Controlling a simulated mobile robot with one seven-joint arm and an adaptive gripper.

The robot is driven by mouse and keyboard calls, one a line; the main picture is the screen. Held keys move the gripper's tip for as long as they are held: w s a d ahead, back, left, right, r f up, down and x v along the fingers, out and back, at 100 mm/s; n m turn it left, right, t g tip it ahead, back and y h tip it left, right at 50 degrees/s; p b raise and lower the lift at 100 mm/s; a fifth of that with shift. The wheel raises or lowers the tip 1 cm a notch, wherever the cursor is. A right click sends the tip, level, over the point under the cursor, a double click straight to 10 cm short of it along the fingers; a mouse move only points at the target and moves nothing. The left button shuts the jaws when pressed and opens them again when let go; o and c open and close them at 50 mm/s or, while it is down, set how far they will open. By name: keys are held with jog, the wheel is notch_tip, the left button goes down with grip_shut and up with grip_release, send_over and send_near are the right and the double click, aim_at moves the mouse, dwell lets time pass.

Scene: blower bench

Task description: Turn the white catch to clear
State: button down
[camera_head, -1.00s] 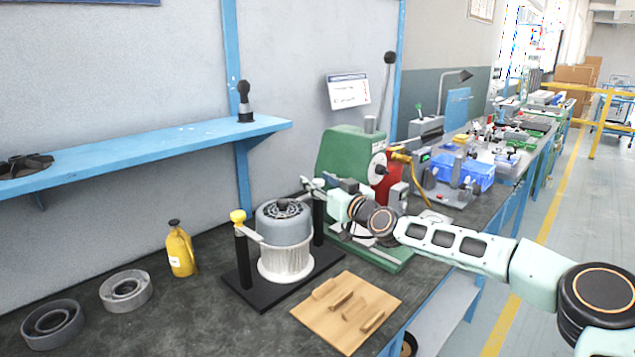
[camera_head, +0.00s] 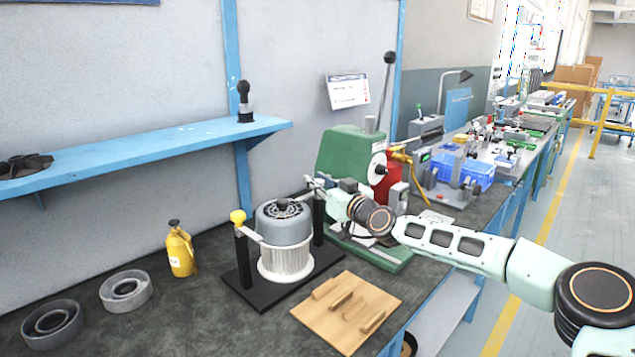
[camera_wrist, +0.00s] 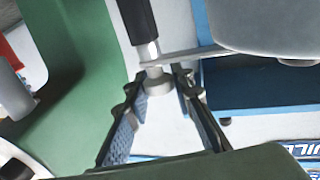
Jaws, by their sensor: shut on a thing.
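The blower (camera_head: 284,222), a grey housing over a white ribbed ring, stands on a black base (camera_head: 243,292) between two black posts. The white catch (camera_wrist: 156,82) sits at the end of the right post. Its flat bar (camera_wrist: 190,54) reaches right to the grey housing's edge in the wrist view; whether it overlaps the housing is unclear. My gripper (camera_wrist: 160,88) is shut on the catch's knob, a finger on each side. In the head view my gripper (camera_head: 312,184) is at the right post's top and mostly hides the catch. The yellow catch (camera_head: 238,217) on the left post has its bar toward the housing.
A green machine (camera_head: 345,150) stands close behind and right of my gripper. A wooden board (camera_head: 330,325) with slats lies in front. A yellow bottle (camera_head: 180,250) and two grey rings (camera_head: 126,290) are left. A blue shelf (camera_head: 150,145) hangs above.

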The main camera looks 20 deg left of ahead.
jog(key=shift+s+a+r+m+t+h+p, duration=0.1)
jog(key=shift+s+a+m+t+h+p, duration=0.1)
jog(key=shift+a+m+t+h+p, duration=0.15)
jog(key=shift+m+t+h+p, duration=0.5)
jog(key=shift+m+t+h, duration=0.65)
jog(key=shift+t+h, duration=0.2)
jog(key=shift+w+d+m+t+h, duration=0.15)
jog(key=shift+d+m+t+h, duration=0.1)
jog(key=shift+m+t+h, duration=0.55)
jog(key=shift+d, duration=0.1)
jog(key=c, duration=1.7)
grip_release()
jog(key=shift+o, duration=0.2)
jog(key=shift+w, duration=0.1)
jog(key=shift+d, duration=0.1)
